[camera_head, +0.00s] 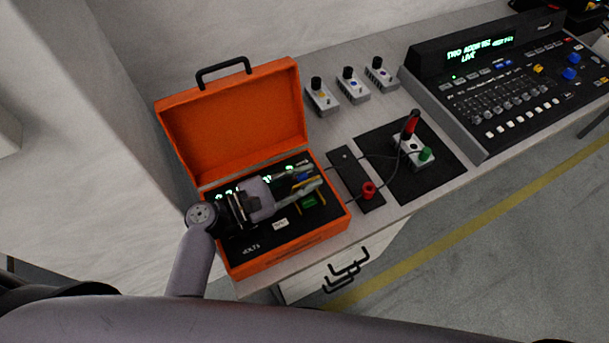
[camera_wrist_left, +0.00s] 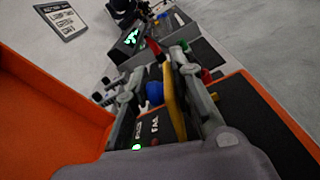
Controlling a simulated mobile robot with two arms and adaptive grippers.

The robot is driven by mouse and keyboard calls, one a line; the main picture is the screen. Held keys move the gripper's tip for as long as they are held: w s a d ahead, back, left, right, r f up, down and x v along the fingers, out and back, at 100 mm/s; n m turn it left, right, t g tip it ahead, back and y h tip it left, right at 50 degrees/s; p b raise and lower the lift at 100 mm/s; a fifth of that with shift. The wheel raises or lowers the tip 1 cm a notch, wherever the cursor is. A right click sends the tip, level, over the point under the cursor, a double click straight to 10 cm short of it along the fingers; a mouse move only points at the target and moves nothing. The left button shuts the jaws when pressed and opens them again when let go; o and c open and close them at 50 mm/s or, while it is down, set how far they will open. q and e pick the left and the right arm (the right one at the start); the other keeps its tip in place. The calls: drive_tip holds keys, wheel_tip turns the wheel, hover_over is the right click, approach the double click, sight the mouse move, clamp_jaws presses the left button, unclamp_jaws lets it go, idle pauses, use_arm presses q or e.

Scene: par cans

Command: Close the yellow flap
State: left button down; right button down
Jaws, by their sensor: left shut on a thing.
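The orange case (camera_head: 335,232) stands on the bench with its lid (camera_head: 236,118) raised. Inside is a black panel with small green lights and a VOLTS label. The yellow flap (camera_wrist_left: 173,100) stands up between the fingers of my left gripper (camera_wrist_left: 175,58) in the left wrist view. In the head view the left gripper (camera_head: 316,177) reaches over the panel from the left, its fingers at the panel's right part, and they partly hide the flap there. The left gripper is shut on the flap. A blue knob (camera_wrist_left: 154,93) is beside it. My right gripper is not in view.
Right of the case are a black strip with a red knob (camera_head: 369,190) and a cabled box with a green knob (camera_head: 425,154). Three small knob boxes (camera_head: 352,84) stand behind. A mixing console (camera_head: 500,90) fills the far right. The raised lid bounds the case's back.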

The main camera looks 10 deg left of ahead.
use_arm(q)
drive_tip(key=shift+r+m, duration=0.1)
drive_tip(key=shift+m, duration=0.2)
idle(0.5)
drive_tip(key=s+m+b, duration=0.1)
drive_tip(key=m+b, duration=0.1)
drive_tip(key=d+f+m+b, duration=0.1)
drive_tip(key=m+b, duration=0.1)
drive_tip(key=shift+s+d+b, duration=0.15)
drive_tip(key=shift+s+b, duration=0.25)
drive_tip(key=shift+s+d+m+b, duration=0.2)
drive_tip(key=shift+s+m+b, duration=0.15)
drive_tip(key=shift+m+b, duration=0.65)
drive_tip(key=c, duration=1.8)
unclamp_jaws()
drive_tip(key=shift+o, duration=1.2)
drive_tip(key=shift+s+f, duration=0.1)
drive_tip(key=shift+f, duration=0.05)
drive_tip(key=shift+d, duration=0.1)
